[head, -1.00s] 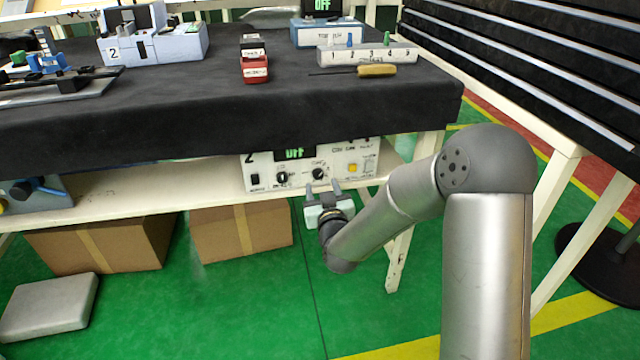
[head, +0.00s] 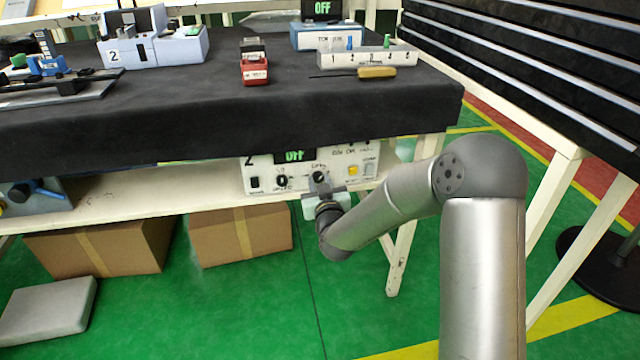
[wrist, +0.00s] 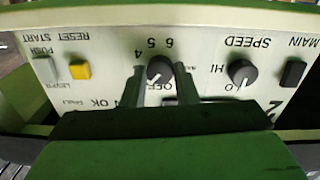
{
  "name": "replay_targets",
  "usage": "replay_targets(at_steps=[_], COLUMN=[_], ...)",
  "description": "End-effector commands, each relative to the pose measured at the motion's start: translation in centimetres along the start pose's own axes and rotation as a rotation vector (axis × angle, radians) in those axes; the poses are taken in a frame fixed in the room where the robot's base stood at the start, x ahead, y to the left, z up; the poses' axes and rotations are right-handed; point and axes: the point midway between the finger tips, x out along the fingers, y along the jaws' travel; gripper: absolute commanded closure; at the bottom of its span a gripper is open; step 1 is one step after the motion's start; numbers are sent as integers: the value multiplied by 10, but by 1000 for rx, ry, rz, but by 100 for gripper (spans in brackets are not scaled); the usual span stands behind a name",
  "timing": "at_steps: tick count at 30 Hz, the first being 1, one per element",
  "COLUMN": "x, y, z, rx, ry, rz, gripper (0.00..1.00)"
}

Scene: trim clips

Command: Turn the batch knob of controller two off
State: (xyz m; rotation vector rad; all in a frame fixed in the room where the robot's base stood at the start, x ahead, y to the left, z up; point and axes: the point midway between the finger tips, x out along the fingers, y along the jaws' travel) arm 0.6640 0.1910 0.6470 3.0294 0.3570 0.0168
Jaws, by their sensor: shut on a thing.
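I cannot read the knob's pointer clearly.
The speed knob (wrist: 241,73) and black main switch (wrist: 293,72) are on one side of the batch knob. A yellow button (wrist: 80,69) and grey push button (wrist: 45,69) are on the other. The bench's black cover (head: 200,120) overhangs the panel top.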

Motion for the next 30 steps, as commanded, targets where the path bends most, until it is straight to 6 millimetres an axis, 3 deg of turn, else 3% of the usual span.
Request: replay_targets(at_steps=[8,30], x=[0,0], y=[-1,0], z=[3,3], rx=[-95,-619], ry=[4,15], rz=[-1,1], gripper=[96,96])
